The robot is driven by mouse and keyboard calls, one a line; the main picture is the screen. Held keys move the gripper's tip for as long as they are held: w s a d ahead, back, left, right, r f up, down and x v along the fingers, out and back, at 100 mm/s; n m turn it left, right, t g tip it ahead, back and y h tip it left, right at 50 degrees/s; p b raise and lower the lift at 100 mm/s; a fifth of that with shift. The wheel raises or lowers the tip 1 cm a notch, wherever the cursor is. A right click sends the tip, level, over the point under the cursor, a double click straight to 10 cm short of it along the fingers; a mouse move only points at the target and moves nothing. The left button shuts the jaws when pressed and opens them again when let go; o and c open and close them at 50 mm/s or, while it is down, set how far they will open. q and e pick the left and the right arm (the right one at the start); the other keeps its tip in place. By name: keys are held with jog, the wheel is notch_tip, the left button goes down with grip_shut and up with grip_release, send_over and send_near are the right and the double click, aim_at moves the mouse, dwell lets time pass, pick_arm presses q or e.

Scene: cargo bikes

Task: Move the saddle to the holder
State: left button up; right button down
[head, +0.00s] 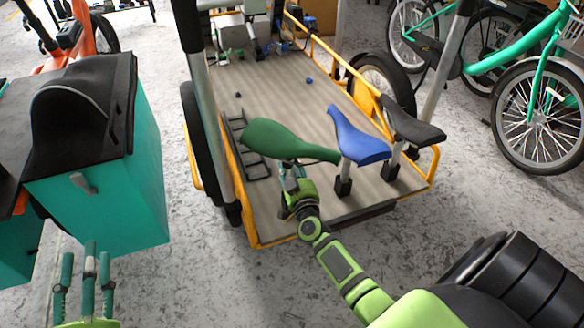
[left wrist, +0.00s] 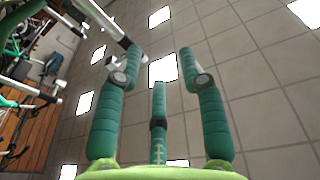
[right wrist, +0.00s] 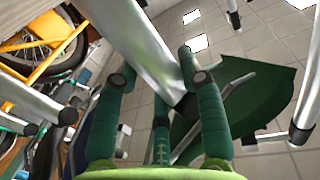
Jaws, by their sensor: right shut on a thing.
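A green saddle (head: 285,140) is over the cargo bike's bed near its front edge; it also shows in the right wrist view (right wrist: 258,100). My right gripper (head: 292,183) is just below the saddle in the head view. In the right wrist view its fingers (right wrist: 160,90) are shut around a silver post with a dark end (right wrist: 140,45). A black slotted rack (head: 253,160) lies on the bed to the left; I cannot tell if it is the holder. Black sockets (head: 343,187) hold other saddle posts. My left gripper (head: 88,285) is open and empty at lower left.
A blue saddle (head: 358,135) and a black saddle (head: 412,122) stand upright on posts close to the right of the green one. Silver uprights (head: 203,100) rise beside the bed (head: 285,92). A teal box (head: 100,185) stands left. The bed's middle is clear.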

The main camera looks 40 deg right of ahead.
pick_arm(q)
jog(key=shift+s+d+r+m+t+h+b, duration=0.15)
jog(key=shift+s+r+t+h, duration=0.25)
jog(key=shift+r, duration=0.4)
jog(key=shift+s+d+r+m+t+h+b, duration=0.15)
jog(key=shift+s+d+r+t+h, duration=0.2)
jog(key=shift+r, duration=0.4)
jog(key=shift+s+r+m+t+h+b, duration=0.15)
jog(key=shift+s+r+t+h, duration=0.2)
jog(key=shift+r, duration=0.45)
pick_arm(e)
jog(key=shift+f, duration=0.45)
pick_arm(q)
jog(key=shift+s+d+r+m+t+h+b, duration=0.15)
jog(key=shift+s+r+t+h, duration=0.25)
jog(key=shift+r, duration=0.25)
jog(key=shift+s+r+m+t+h+b, duration=0.2)
jog(key=shift+s+r+t+h, duration=0.2)
jog(key=shift+s+r, duration=0.2)
jog(key=shift+s+d+r+m+t+h+b, duration=0.15)
jog(key=shift+s+r+t+h, duration=0.15)
jog(key=shift+s+r+t, duration=0.25)
pick_arm(e)
jog(key=shift+f, duration=0.55)
pick_arm(q)
jog(key=shift+w+a+r, duration=0.1)
jog(key=shift+w, duration=0.05)
